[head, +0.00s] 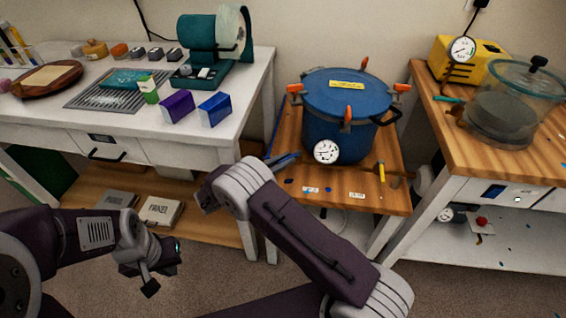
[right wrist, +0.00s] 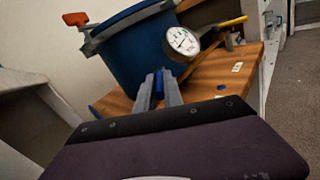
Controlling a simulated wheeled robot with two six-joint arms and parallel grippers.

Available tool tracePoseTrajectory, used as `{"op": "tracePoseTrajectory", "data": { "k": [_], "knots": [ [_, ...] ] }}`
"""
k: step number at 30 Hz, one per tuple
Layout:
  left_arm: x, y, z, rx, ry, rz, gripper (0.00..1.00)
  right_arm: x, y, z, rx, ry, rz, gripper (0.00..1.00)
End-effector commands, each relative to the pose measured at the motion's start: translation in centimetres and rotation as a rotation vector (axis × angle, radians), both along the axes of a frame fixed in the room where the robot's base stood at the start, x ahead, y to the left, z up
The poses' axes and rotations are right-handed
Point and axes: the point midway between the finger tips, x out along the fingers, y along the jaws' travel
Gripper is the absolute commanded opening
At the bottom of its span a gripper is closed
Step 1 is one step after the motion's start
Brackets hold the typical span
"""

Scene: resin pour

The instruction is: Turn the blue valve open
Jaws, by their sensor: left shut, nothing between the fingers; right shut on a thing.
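The blue valve (right wrist: 159,84) shows in the right wrist view as a small blue handle below the blue pressure pot (head: 345,105) and its round gauge (head: 326,151). My right gripper (right wrist: 165,90) is shut on the blue valve, with one finger on each side of it. In the head view my right gripper (head: 290,158) reaches to the pot's lower left, over the wooden stand; the valve is mostly hidden there. A yellow valve handle (head: 381,172) sits on the pot's right side. My left gripper (head: 150,283) is shut and empty, low at the left, away from the pot.
The pot stands on a low wooden stand (head: 385,199). A white bench (head: 60,115) with boxes and a teal machine (head: 215,45) is at the left. A wooden-topped bench (head: 455,115) with a clear-lidded chamber (head: 515,95) and yellow pump (head: 450,50) is at the right.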

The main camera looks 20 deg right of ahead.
Motion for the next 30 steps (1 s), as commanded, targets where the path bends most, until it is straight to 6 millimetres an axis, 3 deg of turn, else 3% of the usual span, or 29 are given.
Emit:
{"op": "tracePoseTrajectory", "data": {
  "k": [11,12,14,15,24,30],
  "knots": [
    [0.0,0.0,0.0,0.0,0.0,0.0,0.0,0.0,0.0,-0.1,0.003,0.001,-0.005,0.0],
    [0.0,0.0,0.0,0.0,0.0,0.0,0.0,0.0,0.0,-0.1,0.003,0.001,-0.005,0.14],
    [0.0,0.0,0.0,0.0,0.0,0.0,0.0,0.0,0.0,-0.1,0.003,0.001,-0.005,0.31],
    [0.0,0.0,0.0,0.0,0.0,0.0,0.0,0.0,0.0,-0.1,0.002,0.001,-0.005,0.33],
    [0.0,0.0,0.0,0.0,0.0,0.0,0.0,0.0,0.2,0.0,0.001,0.0,-0.003,0.33],
    [0.0,0.0,0.5,0.0,0.0,0.0,0.0,-1.1,3.8,0.0,0.001,-0.001,0.001,0.33]
  ]
}}
